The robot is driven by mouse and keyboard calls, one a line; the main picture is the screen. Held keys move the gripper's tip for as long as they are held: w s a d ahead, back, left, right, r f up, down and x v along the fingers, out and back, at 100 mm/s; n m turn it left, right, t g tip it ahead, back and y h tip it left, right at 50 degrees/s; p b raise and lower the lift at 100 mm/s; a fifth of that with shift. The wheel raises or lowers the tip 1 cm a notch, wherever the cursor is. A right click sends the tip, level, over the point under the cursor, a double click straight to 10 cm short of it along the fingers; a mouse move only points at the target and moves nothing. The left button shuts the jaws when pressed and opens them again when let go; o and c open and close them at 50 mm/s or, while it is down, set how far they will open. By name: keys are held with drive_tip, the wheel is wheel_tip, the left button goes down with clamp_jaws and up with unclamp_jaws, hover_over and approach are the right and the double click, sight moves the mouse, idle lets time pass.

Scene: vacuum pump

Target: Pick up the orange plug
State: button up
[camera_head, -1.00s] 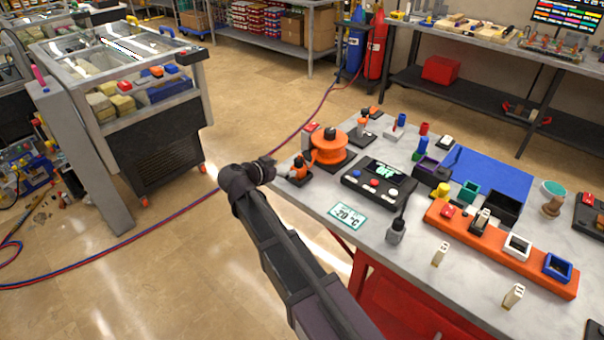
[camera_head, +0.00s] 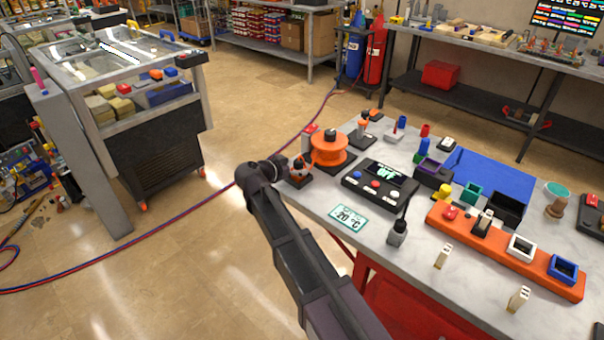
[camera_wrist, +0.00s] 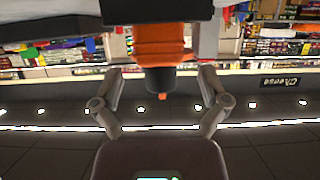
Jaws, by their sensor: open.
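An orange plug (camera_head: 298,166) with dark parts stands on a small black base at the left corner of the table. In the wrist view, an orange body (camera_wrist: 160,45) with a dark end hangs into the picture from the top, between my fingers. My gripper (camera_wrist: 162,77) is open, with one finger on each side of it and gaps showing. In the head view, my gripper (camera_head: 278,164) is just left of the plug at about its height; its fingers are too small to make out clearly.
An orange spool (camera_head: 329,148) stands just behind the plug. A black button box (camera_head: 379,184) and a temperature card (camera_head: 348,216) lie to the right. An orange rail (camera_head: 505,248) with sockets runs further right.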

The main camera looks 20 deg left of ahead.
sight(302, 165)
drive_tip(key=shift+b+x, duration=0.45)
drive_tip(key=shift+x, duration=1.15)
drive_tip(key=shift+s, duration=0.1)
drive_tip(key=c, duration=1.3)
